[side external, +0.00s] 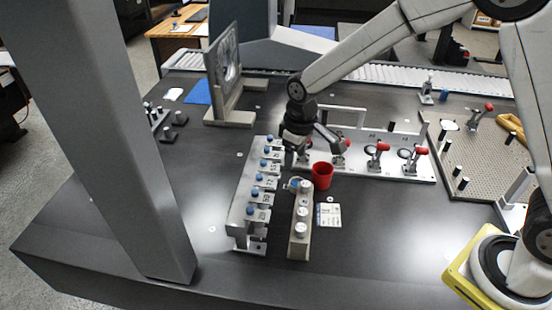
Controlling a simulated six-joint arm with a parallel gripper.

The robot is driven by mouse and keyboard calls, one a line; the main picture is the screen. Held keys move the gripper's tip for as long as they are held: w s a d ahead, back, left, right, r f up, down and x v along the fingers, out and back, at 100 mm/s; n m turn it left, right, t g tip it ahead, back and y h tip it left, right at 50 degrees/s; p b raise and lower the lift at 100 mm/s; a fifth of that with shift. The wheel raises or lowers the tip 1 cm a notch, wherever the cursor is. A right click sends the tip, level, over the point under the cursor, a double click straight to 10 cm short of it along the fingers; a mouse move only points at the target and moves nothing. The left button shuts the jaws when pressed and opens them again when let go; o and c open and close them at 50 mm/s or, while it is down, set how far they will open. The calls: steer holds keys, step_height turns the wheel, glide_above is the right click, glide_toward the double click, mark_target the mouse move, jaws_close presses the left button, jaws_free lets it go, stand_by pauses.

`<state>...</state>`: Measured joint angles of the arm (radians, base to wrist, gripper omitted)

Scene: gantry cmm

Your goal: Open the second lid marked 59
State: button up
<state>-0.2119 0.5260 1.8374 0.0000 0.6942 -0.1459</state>
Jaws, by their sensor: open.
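A silver rack (248,205) stands left of the middle of the table, with a row of blue-topped pieces (258,177) along it and small dark labels on its face. The label numbers are too small to read surely, so I cannot tell which lid is marked 59. Right of it, a narrow grey block (300,243) bears several round whitish caps (302,212); a blue piece shows at its far end. Contact with anything cannot be told.
A plate (352,165) with red-handled clamps (377,152) lies behind the cup. A white card (328,215) lies right of the block. A perforated board (487,160) is at the right. A large grey column (105,130) stands at the left.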

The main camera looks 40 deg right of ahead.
steer(key=n+g, duration=0.1)
steer(key=n, duration=0.1)
glide_above(255, 192)
step_height(255, 192, down, 4)
steer(key=shift+r, duration=0.2)
steer(key=shift+f, duration=3.9)
jaws_close()
